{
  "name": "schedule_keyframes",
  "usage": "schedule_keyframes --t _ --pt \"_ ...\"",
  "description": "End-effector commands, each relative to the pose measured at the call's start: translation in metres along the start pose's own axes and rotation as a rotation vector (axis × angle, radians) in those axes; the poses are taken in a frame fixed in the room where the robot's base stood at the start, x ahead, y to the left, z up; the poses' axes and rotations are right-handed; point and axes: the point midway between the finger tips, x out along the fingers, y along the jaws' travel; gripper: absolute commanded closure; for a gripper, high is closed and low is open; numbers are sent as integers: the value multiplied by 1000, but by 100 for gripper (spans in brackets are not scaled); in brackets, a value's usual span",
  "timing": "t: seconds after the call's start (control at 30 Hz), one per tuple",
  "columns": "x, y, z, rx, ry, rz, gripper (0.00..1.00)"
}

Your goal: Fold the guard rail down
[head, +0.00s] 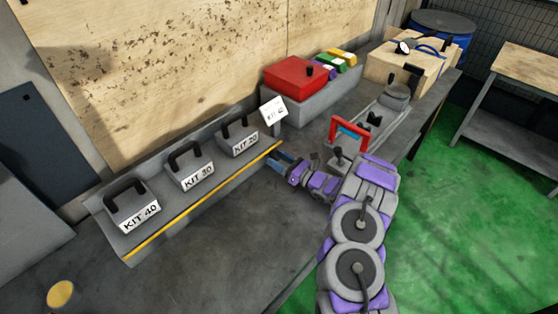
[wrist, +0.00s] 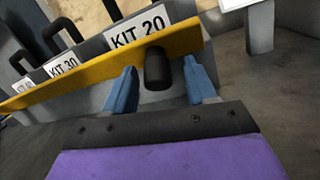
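The guard rail is a yellow bar (head: 200,206) along the front edge of a grey kit tray, standing in front of the kits. It also crosses the wrist view (wrist: 100,71) on a slant. A black knob (wrist: 157,68) sticks out from the rail near its right end, toward me. My gripper (head: 279,161) is at the right end of the rail. In the wrist view its two blue fingers (wrist: 160,80) are open, one on each side of the knob, with gaps between. The knob is hidden in the head view.
Behind the rail stand kits labelled KIT 40 (head: 132,205), KIT 30 (head: 190,168) and KIT 20 (head: 239,137), with black handles. A sign (head: 274,112) stands right of the tray. A red box (head: 296,76) and a red-handled item (head: 350,128) are farther right. The bench front is clear.

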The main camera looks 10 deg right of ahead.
Motion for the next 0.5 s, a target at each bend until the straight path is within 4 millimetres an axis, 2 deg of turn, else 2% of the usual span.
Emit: schedule_keyframes --t 0.27,0.37,0.5 --pt "0 1 4 0 0 0 44" --pt "2 3 14 0 -1 1 44" --pt "5 7 40 0 -2 -1 44"
